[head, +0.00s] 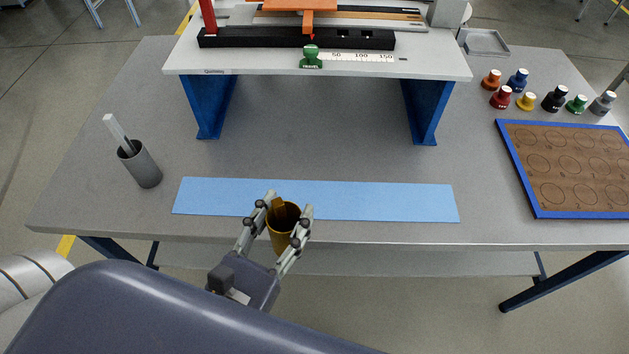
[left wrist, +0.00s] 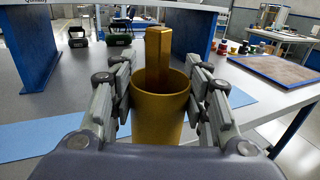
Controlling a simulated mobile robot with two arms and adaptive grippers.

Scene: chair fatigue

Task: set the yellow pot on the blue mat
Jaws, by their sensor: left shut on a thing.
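The yellow pot (head: 281,241) is a gold-coloured cup with a yellow bar standing up out of it. My left gripper (head: 283,211) is shut on the pot, with one finger on each side. In the left wrist view the pot (left wrist: 158,122) is upright between the fingers. The blue mat (head: 380,202) is a long light blue strip along the front of the table. In the head view the pot's top overlaps the mat's front edge and its lower part overlaps the table's front edge. The pot's base is hidden in the wrist view. My right gripper is not in view.
A grey cup (head: 144,168) with a pale stick stands left of the mat. A white bench (head: 350,67) on blue legs stands behind it. Several coloured bottles and a blue-edged brown board (head: 535,213) are at the right. The mat is bare.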

